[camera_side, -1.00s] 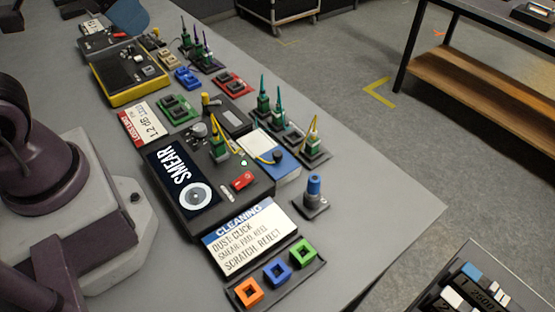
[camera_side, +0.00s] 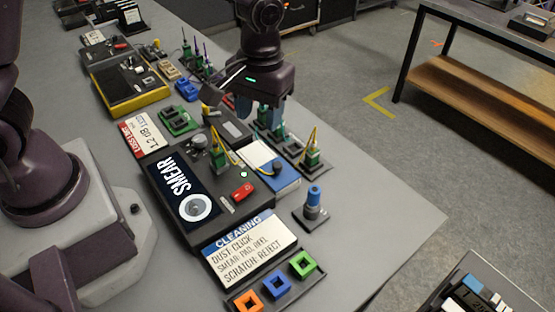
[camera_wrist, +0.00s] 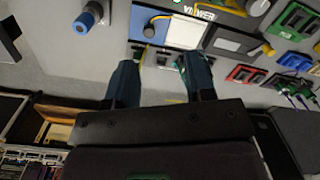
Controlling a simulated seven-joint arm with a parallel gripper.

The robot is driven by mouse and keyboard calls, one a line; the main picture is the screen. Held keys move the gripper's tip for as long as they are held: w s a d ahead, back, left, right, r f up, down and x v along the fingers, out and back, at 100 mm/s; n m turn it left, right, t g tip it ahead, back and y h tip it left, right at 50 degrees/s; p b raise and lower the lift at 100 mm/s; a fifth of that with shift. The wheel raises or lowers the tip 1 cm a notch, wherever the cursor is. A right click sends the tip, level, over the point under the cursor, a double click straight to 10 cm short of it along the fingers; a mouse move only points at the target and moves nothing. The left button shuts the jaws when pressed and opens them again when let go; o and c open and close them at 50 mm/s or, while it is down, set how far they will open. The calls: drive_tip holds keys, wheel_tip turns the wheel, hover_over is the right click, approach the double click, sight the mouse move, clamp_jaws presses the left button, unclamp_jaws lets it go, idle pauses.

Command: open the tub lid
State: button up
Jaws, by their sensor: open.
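No thing is plainly marked as a tub. A low blue box with a flat white top (camera_side: 268,163) lies beside the SMEAR unit and may be the tub; its top looks shut. It also shows in the wrist view (camera_wrist: 186,33). My gripper (camera_side: 260,112) is open, pointing down over the row of green connector stands, just beyond the blue box in the side view. In the wrist view its two teal fingers (camera_wrist: 157,66) stand apart with small grey stands between and beyond them. The fingers partly hide some connectors in the side view, and contact cannot be judged.
The SMEAR unit (camera_side: 205,187) stands left of the box. A blue-capped post (camera_side: 314,203) and a tray of coloured square blocks (camera_side: 276,282) are nearer. An upright connector with yellow cable (camera_side: 312,150) stands close right of my gripper. The table's right side is bare.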

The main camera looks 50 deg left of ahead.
sight(277, 164)
drive_tip(key=w+f+n, duration=0.1)
drive_tip(key=f, duration=0.3)
drive_tip(key=w+f+n, duration=0.1)
drive_tip(key=f, duration=0.4)
drive_tip(key=w+d+f+n, duration=0.1)
drive_tip(key=f+n, duration=0.1)
drive_tip(key=f, duration=0.2)
drive_tip(key=shift+w+f+t, duration=0.1)
drive_tip(key=shift+f+t, duration=0.2)
drive_tip(key=shift+f, duration=0.1)
